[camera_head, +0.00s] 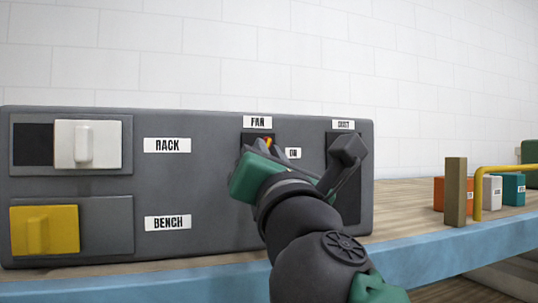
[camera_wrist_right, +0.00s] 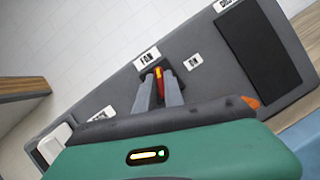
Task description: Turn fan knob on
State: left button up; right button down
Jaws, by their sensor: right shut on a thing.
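The fan knob is a small red-orange piece with a yellow mark (camera_wrist_right: 159,77), set in a dark plate under the FAN label. In the head view only a sliver of it (camera_head: 268,141) shows; the rest is hidden behind my gripper. My right gripper (camera_head: 262,147) reaches the grey panel (camera_head: 205,200) from below. In the right wrist view its two grey fingers (camera_wrist_right: 160,88) are shut on the knob, one on each side. An ON label (camera_head: 293,153) sits just right of the knob. My left gripper is not in view.
A white switch (camera_head: 88,145) and a yellow switch (camera_head: 45,230) are at the panel's left. A dark lever-like piece (camera_head: 349,149) is close right of my gripper, under another label. Small blocks, a wooden post (camera_head: 456,190) and a yellow rail (camera_head: 478,195) stand further right.

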jog(key=shift+a+r+m+g+h+p, duration=0.1)
jog(key=shift+m+g+h+p, duration=0.85)
jog(key=shift+m, duration=1.65)
jog(key=shift+r+m+g+h+p, duration=0.1)
jog(key=shift+m+g+h+p, duration=0.4)
jog(key=shift+m+p, duration=1.5)
jog(key=shift+a+m+g+h+p, duration=0.1)
jog(key=shift+m+g+h+p, duration=0.6)
jog(key=shift+m, duration=2.5)
